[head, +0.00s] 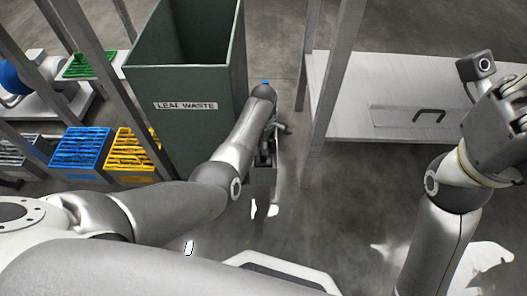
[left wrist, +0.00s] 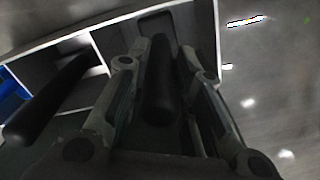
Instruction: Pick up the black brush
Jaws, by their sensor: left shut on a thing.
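In the left wrist view, the black brush (left wrist: 160,85) shows as a thick, dark, rounded handle between the two fingers of my left gripper (left wrist: 164,55). The fingers are shut on it, one on each side. The rest of the brush is hidden or too dark to make out. In the head view my left gripper (head: 267,155) hangs low, right of the green bin, mostly behind my forearm; the brush cannot be told apart there. My right gripper (head: 515,115) is at the right edge, partly cut off, and its fingers do not show clearly.
A second dark handle (left wrist: 48,98) lies left of my left gripper, near a pale divided holder (left wrist: 115,38). In the head view stand a green leaf waste bin (head: 185,85), blue (head: 80,148) and yellow (head: 130,150) crates, and a grey bench (head: 385,75) with posts.

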